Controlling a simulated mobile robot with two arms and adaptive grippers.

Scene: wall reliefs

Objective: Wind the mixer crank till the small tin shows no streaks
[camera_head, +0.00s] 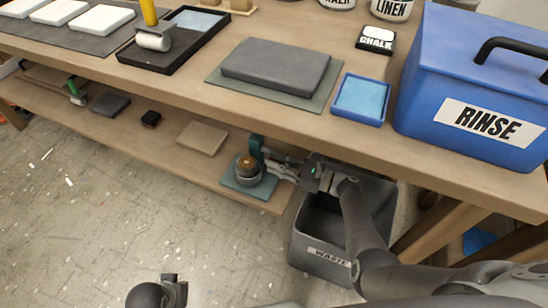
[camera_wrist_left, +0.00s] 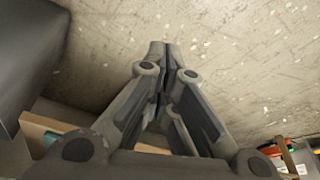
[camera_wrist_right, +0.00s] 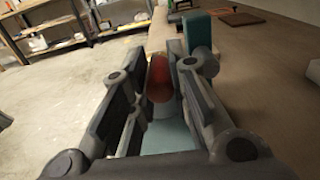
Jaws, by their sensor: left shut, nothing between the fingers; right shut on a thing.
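The mixer (camera_head: 256,152) stands on the lower shelf near its right end, with a teal post and a teal base plate (camera_head: 240,187). Its small tin (camera_head: 247,178) sits on that plate, with a rounded orange-brown part above it. My right gripper (camera_head: 274,170) reaches in from the right at the mixer. In the right wrist view an orange-red part (camera_wrist_right: 159,78) shows between its fingers, beside the teal post (camera_wrist_right: 197,30). The gripper is shut on what seems the crank, largely hidden by the fingers. The tin's contents cannot be made out. My left gripper (camera_wrist_left: 157,48) is shut and empty above the floor.
The grey waste bin (camera_head: 303,237) stands right of the mixer, under my right arm. The worktop (camera_head: 205,95) overhangs the shelf. A blue rinse box (camera_head: 425,105), a blue tray (camera_head: 360,99) and a grey slab (camera_head: 275,66) are on it. The floor in front is clear.

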